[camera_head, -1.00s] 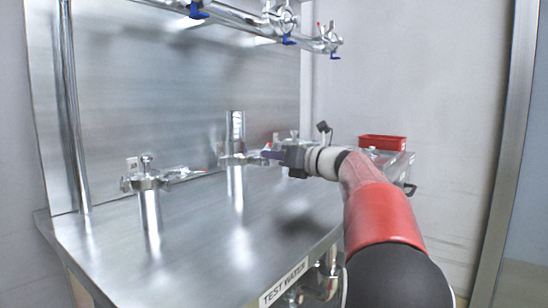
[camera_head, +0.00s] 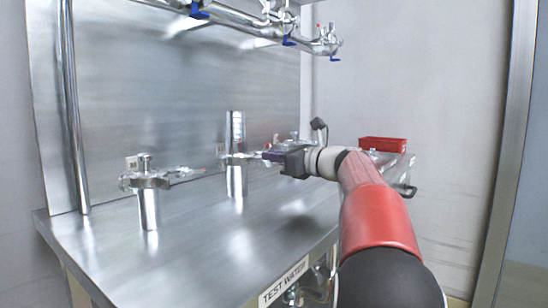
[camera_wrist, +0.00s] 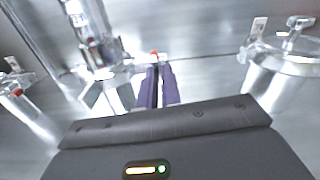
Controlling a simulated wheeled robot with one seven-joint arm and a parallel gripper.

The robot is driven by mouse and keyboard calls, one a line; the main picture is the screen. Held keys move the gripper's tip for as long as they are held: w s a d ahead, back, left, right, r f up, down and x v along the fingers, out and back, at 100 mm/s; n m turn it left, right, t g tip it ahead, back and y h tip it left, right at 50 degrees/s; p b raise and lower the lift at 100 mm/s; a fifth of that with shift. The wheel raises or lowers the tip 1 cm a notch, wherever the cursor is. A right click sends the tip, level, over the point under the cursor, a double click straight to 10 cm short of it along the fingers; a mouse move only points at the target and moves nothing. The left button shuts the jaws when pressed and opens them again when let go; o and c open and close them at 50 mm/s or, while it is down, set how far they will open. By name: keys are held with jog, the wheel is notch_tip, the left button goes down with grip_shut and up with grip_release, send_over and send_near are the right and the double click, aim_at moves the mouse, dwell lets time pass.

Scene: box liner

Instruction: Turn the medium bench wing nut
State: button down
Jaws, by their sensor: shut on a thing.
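The middle bench fitting is a tall shiny metal tube with a clamp (camera_head: 236,160) around it. The same tube and clamp (camera_wrist: 108,76) show at the upper left in the wrist view. My gripper (camera_head: 267,156) is at the right side of this clamp, with its purple fingers pointing left in the head view. In the wrist view my gripper (camera_wrist: 160,80) has its two fingers close together beside the clamp, shut on a small part. The wing nut is mostly hidden between and behind the fingers. A small red tip shows just past them.
Another clamped tube (camera_head: 148,195) stands at the left on the steel bench (camera_head: 190,255). Pipes with blue-handled valves (camera_head: 289,41) hang above. A red bin (camera_head: 382,143) sits at the right. The front of the bench top is clear.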

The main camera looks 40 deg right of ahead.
jog(key=c, duration=1.6)
grip_release()
jog(key=shift+v, duration=3.9)
